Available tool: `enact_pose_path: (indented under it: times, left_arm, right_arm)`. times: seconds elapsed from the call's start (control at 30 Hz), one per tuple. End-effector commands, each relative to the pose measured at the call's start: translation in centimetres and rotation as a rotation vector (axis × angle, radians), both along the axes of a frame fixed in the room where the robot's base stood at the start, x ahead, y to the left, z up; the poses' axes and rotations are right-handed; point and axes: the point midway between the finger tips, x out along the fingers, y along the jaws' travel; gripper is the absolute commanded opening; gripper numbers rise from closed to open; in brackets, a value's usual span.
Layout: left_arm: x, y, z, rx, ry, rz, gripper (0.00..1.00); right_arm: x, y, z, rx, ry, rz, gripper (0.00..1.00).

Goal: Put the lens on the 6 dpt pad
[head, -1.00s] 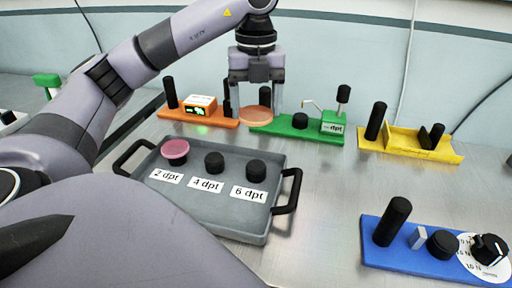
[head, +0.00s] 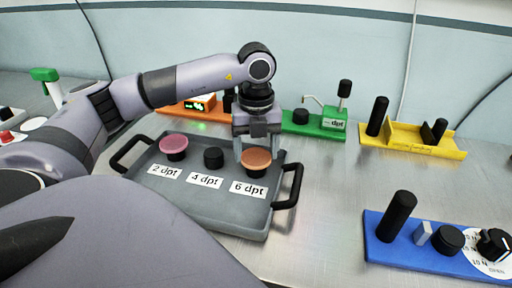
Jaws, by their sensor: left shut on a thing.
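An orange-brown lens (head: 257,158) is in my left gripper (head: 256,152), which is shut on it. The lens is at the black pad (head: 256,171) behind the "6 dpt" label (head: 248,189). Whether the lens touches the pad or sits just above it, I cannot tell. The pad is partly hidden by the lens. My right gripper is not in view.
The grey tray (head: 205,208) has black side handles. A pink lens (head: 174,142) sits on the 2 dpt pad, and the 4 dpt pad (head: 213,158) is bare. Orange, green (head: 300,127), yellow (head: 409,149) and blue (head: 418,260) modules stand around.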

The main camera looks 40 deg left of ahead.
Motion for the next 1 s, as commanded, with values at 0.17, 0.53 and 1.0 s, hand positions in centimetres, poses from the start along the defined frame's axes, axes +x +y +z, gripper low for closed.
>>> enact_pose_path:
  times: [0.17,0.53,1.0]
  left_arm:
    - [0.0,0.0,-0.2,0.0,0.0,0.0,0.39]
    - [0.0,0.0,-0.2,0.0,0.0,0.0,0.98]
    - [0.1,-0.1,6.6,-0.001,-0.007,-0.001,0.98]
  right_arm:
    - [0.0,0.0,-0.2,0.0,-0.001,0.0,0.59]
    - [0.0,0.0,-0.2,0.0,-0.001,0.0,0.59]
    - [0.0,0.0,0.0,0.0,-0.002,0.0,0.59]
